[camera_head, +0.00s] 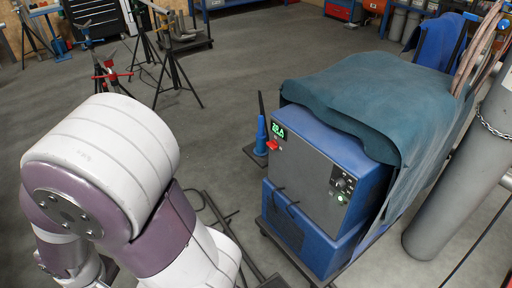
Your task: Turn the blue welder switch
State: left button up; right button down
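The blue welder (330,145) stands right of centre on a low cart. Its dark grey front panel (305,168) faces the lower left. A red switch (272,146) sits at the panel's upper left, just below a lit green display (279,131). Small knobs (343,184) sit near the panel's right edge. I cannot make out which way the switch is turned. A white and purple arm of mine fills the lower left, apart from the welder in the picture. Neither gripper shows.
A teal cloth (365,100) drapes over the welder's top and right side. A grey gas cylinder (455,185) with a chain stands to the right. A blue torch-like item (261,135) stands behind the welder's left edge. Tripod stands (165,55) are at the back left. Open floor lies between.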

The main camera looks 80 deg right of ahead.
aim_at(273, 145)
jog(key=i+l+z, duration=0.1)
jog(key=i+z, duration=0.2)
jog(key=z, duration=0.15)
jog(key=i+z, duration=0.25)
jog(key=z, duration=0.15)
jog(key=i+j+z, duration=0.15)
jog(key=i+z, duration=0.15)
jog(key=z, duration=0.15)
jog(key=i+j+z, duration=0.2)
jog(key=z, duration=0.2)
jog(key=i+l+z, duration=0.1)
jog(key=z, duration=0.35)
jog(key=i+z, duration=0.25)
jog(key=z, duration=0.15)
jog(key=i+z, duration=0.2)
jog(key=z, duration=0.25)
jog(key=i+j+z, duration=0.1)
jog(key=z, duration=0.3)
jog(key=i+j+z, duration=0.2)
jog(key=z, duration=0.25)
jog(key=i+j+z, duration=0.15)
jog(key=z, duration=0.3)
